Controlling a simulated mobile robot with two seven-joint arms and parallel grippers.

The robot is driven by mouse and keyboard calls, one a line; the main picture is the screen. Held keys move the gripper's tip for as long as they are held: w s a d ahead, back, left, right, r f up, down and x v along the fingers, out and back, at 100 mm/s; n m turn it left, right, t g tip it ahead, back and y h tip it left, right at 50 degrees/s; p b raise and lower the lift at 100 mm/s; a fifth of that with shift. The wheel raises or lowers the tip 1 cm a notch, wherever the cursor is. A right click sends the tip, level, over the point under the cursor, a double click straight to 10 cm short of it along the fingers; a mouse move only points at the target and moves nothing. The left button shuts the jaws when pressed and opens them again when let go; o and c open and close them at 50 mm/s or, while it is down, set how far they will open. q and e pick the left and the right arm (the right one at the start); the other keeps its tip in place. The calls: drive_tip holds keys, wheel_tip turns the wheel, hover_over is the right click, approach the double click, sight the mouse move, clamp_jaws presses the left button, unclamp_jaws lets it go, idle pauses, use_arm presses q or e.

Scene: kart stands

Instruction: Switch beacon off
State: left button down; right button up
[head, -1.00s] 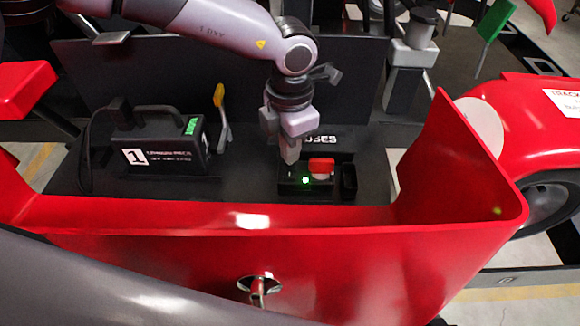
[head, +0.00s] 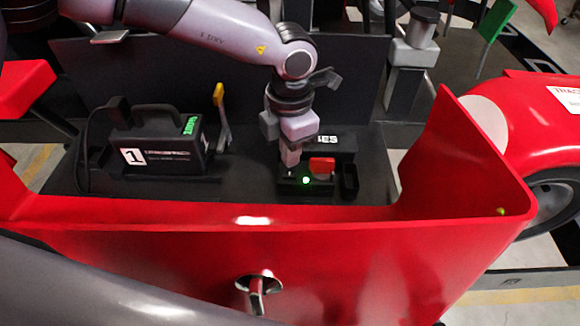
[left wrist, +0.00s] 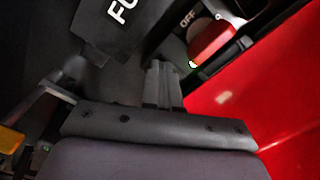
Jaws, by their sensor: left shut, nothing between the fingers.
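The beacon switch box (head: 300,186) is a small black unit with a red switch (head: 322,165) on top and a lit green light (head: 306,180) on its front. My left gripper (head: 289,160) is shut and empty, pointing down just left of the red switch. In the left wrist view its fingers (left wrist: 163,82) are together near the box; contact cannot be told. My right gripper is not in view.
A black case marked 1 (head: 158,150) stands left on the dark tray. A yellow-handled tool (head: 219,96) stands beside it. The fuse box (head: 335,143) sits behind the switch. A red curved panel (head: 200,245) walls the front and right.

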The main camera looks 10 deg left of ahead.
use_arm(q)
drive_tip(key=shift+r+p, duration=2)
drive_tip(key=shift+r, duration=1.45)
drive_tip(key=shift+f, duration=0.1)
